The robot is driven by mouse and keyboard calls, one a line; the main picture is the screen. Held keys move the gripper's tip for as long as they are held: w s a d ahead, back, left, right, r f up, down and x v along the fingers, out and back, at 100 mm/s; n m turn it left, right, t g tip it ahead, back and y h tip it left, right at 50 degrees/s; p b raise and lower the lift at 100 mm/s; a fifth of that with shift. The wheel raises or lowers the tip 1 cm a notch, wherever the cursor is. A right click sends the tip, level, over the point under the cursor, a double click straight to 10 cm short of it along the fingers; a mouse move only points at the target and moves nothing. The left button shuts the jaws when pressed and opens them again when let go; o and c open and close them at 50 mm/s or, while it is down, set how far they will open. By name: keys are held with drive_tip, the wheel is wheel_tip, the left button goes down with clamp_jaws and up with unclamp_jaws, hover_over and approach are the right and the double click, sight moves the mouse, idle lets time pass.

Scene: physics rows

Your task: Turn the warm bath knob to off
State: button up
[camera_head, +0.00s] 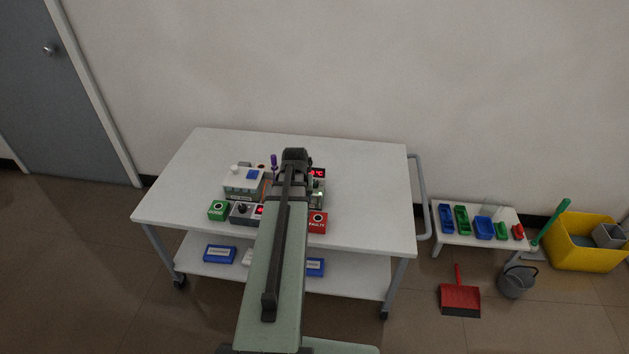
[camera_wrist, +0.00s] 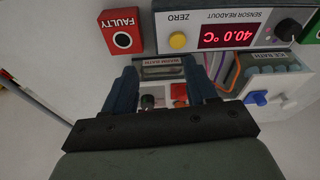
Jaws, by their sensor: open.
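The warm bath appears to be the grey unit (camera_wrist: 161,61) below my gripper in the wrist view; its label is too small to read surely. A dark round part (camera_wrist: 148,101), possibly its knob, and a red part (camera_wrist: 180,91) show on it near my gripper's base. My gripper (camera_wrist: 161,72) is open, its two dark blue fingers apart on either side of the unit, with nothing held. I cannot tell whether either finger touches. In the head view my arm hides the gripper and much of this unit; the knob's setting cannot be read.
The sensor readout box (camera_wrist: 232,30) shows 40.0 °C, with a yellow button and black knob. The red FAULTY box (camera_wrist: 121,30) and white ice bath (camera_wrist: 280,93) stand close by. A green box (camera_head: 217,210) stands at left. The white bench top (camera_head: 375,190) is clear at right.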

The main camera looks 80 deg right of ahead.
sight(315, 181)
drive_tip(key=s+d+r+m+h, duration=0.15)
drive_tip(key=s+d+r, duration=0.25)
drive_tip(key=d+r, duration=0.45)
drive_tip(key=x, duration=1.3)
drive_tip(key=shift+w+f, duration=0.15)
drive_tip(key=shift+w, duration=0.1)
drive_tip(key=shift+n, duration=0.25)
drive_tip(key=c, duration=1.1)
